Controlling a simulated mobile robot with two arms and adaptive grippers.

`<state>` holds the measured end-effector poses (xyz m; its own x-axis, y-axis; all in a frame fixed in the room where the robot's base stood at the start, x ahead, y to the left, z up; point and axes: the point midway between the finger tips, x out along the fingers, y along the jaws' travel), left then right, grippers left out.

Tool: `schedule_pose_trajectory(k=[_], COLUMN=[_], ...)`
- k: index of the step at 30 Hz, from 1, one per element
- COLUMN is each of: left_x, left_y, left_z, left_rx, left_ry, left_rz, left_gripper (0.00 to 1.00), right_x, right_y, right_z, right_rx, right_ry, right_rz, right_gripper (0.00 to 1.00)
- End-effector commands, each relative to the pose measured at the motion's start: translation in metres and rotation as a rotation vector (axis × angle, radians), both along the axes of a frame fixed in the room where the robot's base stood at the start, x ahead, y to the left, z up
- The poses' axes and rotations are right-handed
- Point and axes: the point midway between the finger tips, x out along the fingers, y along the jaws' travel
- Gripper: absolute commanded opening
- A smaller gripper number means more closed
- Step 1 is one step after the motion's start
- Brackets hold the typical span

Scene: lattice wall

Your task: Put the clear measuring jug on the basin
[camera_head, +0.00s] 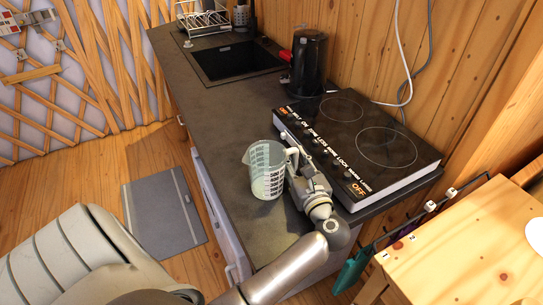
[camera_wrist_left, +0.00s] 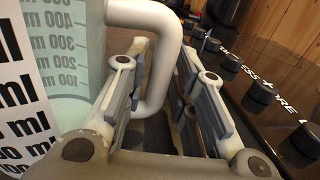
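The clear measuring jug (camera_head: 265,172) stands upright on the dark counter, its handle on the right side. In the left wrist view the jug's scale (camera_wrist_left: 40,85) fills the left and its white handle (camera_wrist_left: 165,60) runs down between my fingers. My left gripper (camera_head: 296,165) is at the handle, beside the jug; in the wrist view its fingers (camera_wrist_left: 162,95) look apart, around the handle, with a gap showing. I cannot tell whether a finger touches it. The basin (camera_head: 236,62) is a dark recess in the counter's far end. My right gripper is not in view.
A black hob (camera_head: 362,140) with knobs lies right of the gripper. A black kettle (camera_head: 308,60) stands between hob and basin. A dish rack (camera_head: 203,20) is behind the basin. The counter (camera_head: 215,115) between jug and basin is clear. A wooden table (camera_head: 475,250) is at lower right.

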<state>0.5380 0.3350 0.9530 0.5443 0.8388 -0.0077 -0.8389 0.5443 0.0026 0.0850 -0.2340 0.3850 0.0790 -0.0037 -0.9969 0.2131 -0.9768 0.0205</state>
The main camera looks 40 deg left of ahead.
Motion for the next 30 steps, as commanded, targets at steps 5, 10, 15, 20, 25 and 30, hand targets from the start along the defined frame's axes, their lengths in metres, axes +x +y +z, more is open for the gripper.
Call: schedule_pose_trajectory(k=[5, 10, 15, 20, 25, 30], left_x=[0.000, 0.000, 0.000, 0.000, 0.000, 0.000], left_y=[-0.001, -0.001, -0.001, -0.001, -0.002, -0.001], left_z=[-0.001, -0.001, -0.002, -0.002, 0.004, 0.034], left_rx=[-0.001, -0.001, -0.003, -0.003, -0.007, -0.008], left_ry=[0.001, 0.001, 0.002, 0.003, 0.002, -0.005], left_rz=[-0.001, -0.001, -0.001, -0.001, -0.001, 0.000], left_gripper=[0.23, 0.02, 0.00, 0.00, 0.00, 0.00], right_x=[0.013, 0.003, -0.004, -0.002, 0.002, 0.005], right_y=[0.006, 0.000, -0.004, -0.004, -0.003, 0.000], right_z=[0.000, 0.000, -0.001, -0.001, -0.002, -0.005], right_rx=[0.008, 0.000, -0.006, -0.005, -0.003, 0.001], right_ry=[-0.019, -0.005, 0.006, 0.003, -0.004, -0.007], right_rz=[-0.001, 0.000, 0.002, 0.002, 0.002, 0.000], right_gripper=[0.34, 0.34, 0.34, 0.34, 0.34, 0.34])
